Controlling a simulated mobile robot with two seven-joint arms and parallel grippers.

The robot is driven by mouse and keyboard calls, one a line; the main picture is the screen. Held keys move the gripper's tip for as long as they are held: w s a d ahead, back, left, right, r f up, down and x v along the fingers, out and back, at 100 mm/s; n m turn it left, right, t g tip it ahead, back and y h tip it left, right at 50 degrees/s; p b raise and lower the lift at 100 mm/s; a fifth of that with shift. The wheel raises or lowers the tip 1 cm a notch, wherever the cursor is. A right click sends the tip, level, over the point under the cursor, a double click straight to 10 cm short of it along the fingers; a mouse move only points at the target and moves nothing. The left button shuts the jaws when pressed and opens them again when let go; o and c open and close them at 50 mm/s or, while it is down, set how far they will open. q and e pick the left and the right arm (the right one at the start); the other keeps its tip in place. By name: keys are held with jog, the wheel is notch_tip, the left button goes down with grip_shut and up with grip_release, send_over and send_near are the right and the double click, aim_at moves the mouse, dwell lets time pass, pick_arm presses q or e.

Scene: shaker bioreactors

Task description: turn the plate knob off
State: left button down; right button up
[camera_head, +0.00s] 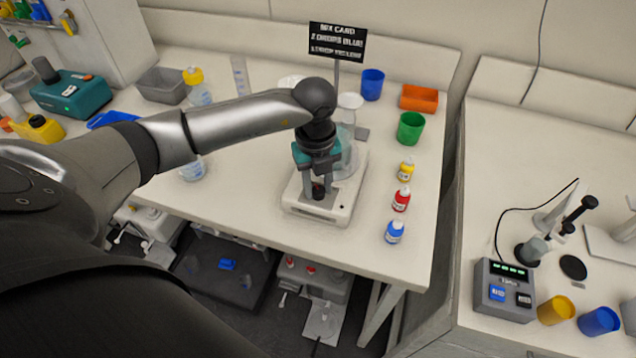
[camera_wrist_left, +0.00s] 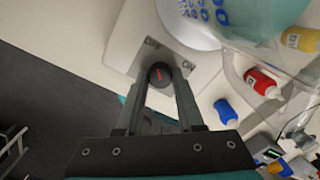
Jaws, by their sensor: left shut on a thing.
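The white plate unit (camera_head: 338,211) stands near the front of the table, with a clear beaker (camera_head: 346,160) on it. My left gripper (camera_head: 319,188) points down over the front of the unit. In the left wrist view its two fingertips (camera_wrist_left: 161,82) are shut on the knob, one on each side. The beaker with blue print also shows in the left wrist view (camera_wrist_left: 225,22). My right gripper is not in view.
Yellow (camera_head: 406,169), red (camera_head: 400,199) and blue (camera_head: 395,232) dropper bottles stand right of the unit. A green cup (camera_head: 410,128), a blue cup (camera_head: 372,84) and a black sign (camera_head: 337,43) stand behind. The table's front edge is close to the unit.

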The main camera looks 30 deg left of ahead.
aim_at(316, 190)
pick_arm(q)
jog(key=c, duration=0.5)
grip_release()
jog(key=shift+r, duration=0.1)
jog(key=r, duration=1.5)
jog(key=shift+s+a, duration=0.15)
jog(key=shift+s, duration=0.05)
